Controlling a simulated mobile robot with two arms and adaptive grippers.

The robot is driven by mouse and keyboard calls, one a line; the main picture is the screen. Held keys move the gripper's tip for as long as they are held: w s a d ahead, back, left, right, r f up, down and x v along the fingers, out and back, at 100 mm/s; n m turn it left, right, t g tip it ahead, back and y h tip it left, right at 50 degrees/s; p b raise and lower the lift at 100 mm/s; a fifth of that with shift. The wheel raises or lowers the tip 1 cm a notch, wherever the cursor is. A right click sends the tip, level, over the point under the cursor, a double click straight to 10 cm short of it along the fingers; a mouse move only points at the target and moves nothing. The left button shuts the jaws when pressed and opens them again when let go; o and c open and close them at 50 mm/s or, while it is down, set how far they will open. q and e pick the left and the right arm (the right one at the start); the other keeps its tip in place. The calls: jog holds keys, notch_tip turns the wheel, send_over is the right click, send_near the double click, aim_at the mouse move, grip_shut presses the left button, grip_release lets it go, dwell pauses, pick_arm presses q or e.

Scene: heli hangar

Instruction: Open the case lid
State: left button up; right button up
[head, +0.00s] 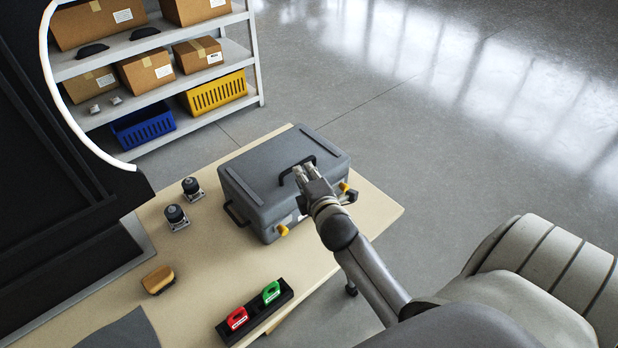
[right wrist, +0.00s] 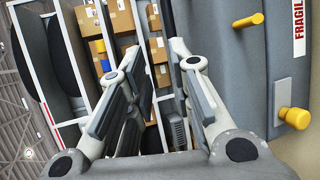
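The grey case (head: 262,190) lies on the tan table with its lid (head: 268,170) shut. A dark handle (head: 291,165) shows at the lid, partly behind my gripper, and another (head: 236,214) is on the left side. Yellow latches (head: 282,230) are on the front; in the right wrist view they show as a yellow peg (right wrist: 247,20) and a yellow knob (right wrist: 294,117). My right gripper (head: 304,174) is over the case's front right part. In its wrist view its fingers (right wrist: 160,75) are apart, with the case beside them. I cannot tell whether it touches the case. My left gripper is not in view.
On the table (head: 200,255) are two black-topped metal parts (head: 176,216), a wooden brush (head: 158,280), a grey cloth (head: 120,332) and a black holder (head: 254,312) with red and green items. A shelf with boxes and bins (head: 215,92) stands behind.

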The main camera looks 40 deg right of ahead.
jog(key=shift+p+v, duration=0.5)
jog(key=shift+v, duration=0.75)
jog(key=shift+f, duration=0.1)
